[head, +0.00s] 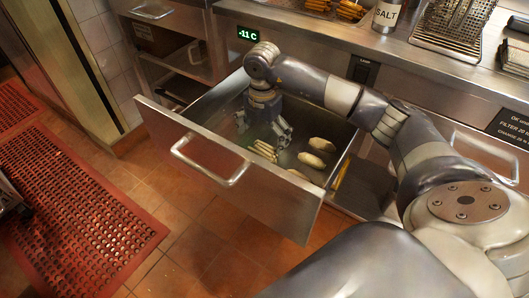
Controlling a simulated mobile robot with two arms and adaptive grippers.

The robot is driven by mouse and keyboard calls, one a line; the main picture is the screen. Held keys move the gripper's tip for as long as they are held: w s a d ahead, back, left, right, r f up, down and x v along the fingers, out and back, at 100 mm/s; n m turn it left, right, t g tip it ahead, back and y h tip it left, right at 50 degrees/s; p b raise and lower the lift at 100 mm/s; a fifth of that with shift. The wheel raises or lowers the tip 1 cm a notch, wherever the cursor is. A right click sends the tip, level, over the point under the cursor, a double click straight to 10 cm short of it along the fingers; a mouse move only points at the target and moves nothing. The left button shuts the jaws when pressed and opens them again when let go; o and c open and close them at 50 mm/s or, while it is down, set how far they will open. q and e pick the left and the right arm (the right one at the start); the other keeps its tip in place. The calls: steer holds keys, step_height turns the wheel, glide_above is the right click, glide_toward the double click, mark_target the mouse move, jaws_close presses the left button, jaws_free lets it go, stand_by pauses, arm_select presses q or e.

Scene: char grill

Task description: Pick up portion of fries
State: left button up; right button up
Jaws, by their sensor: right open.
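A small bundle of yellow fries (263,151) lies on the floor of the open freezer drawer (238,186), near its front wall. My right gripper (266,135) reaches down into the drawer, just behind and above the fries. Its fingers are spread, with nothing seen between them. I cannot tell whether a fingertip touches the fries. My left gripper is not in view.
Several pale oval pieces (311,160) lie in the drawer to the right of the fries. The drawer front has a bar handle (209,165). A salt shaker (387,15) and a wire fry basket (457,22) stand on the counter. Red mats (75,205) cover the floor at left.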

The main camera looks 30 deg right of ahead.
mark_target(263, 149)
steer(key=f, duration=0.2)
steer(key=f+b, duration=0.1)
steer(key=f, duration=0.2)
steer(key=shift+s+a, duration=0.2)
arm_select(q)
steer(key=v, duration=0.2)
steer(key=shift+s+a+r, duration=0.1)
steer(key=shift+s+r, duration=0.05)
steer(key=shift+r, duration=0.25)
arm_select(e)
steer(key=shift+c, duration=0.3)
steer(key=c, duration=1.1)
